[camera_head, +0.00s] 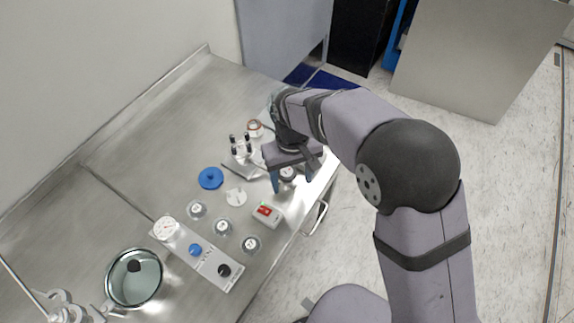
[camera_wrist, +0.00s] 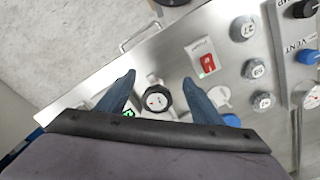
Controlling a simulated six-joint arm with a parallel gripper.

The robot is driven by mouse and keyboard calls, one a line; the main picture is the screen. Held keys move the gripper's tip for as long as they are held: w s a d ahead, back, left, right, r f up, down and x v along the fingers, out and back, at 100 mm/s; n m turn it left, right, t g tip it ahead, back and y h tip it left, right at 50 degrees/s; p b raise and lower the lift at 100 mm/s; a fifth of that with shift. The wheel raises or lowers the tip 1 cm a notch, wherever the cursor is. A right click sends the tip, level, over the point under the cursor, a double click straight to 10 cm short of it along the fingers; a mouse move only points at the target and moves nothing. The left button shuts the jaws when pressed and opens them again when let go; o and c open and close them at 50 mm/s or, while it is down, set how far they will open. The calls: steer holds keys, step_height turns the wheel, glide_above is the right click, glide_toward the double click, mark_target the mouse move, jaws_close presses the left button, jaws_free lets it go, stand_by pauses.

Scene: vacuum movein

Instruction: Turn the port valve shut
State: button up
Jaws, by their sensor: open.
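My gripper (camera_head: 290,180) is open, pointing down near the bench's right edge. In the wrist view its blue fingers (camera_wrist: 159,80) stand either side of a round dark-rimmed piece with a pale top (camera_wrist: 157,98), apart from it as far as I can tell. The piece also shows below the gripper in the head view (camera_head: 288,173). A grey panel (camera_head: 208,266) carries a blue knob (camera_head: 195,249), a black knob (camera_head: 224,270) and a white gauge (camera_head: 166,228). VENT is printed beside the knobs in the wrist view. I cannot tell which part is the port valve.
The bench's upper left is clear.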

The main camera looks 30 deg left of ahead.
mark_target(287, 171)
steer(key=shift+m+t+y, duration=0.3)
steer(key=shift+y, duration=0.1)
steer(key=w+a+r, duration=0.2)
steer(key=a+r, duration=0.1)
steer(key=w+a+r, duration=0.1)
steer(key=r, duration=0.1)
steer(key=shift+w+a, duration=0.1)
steer(key=shift+a, duration=0.05)
steer(key=shift+w+a+r, duration=0.1)
steer(key=shift+a+r, duration=0.05)
steer(key=shift+r, duration=0.35)
steer(key=shift+w+a+r, duration=0.1)
steer(key=shift+r, duration=0.4)
steer(key=shift+s+d+m, duration=0.3)
steer(key=shift+s+d, duration=0.1)
steer(key=shift+d, duration=0.1)
steer(key=shift+s+d+m+h, duration=0.15)
steer(key=shift+d+m+h, duration=0.15)
steer(key=shift+f+p, duration=1.25)
steer(key=shift+f, duration=2.5)
steer(key=shift+c, duration=0.5)
steer(key=c, duration=1)
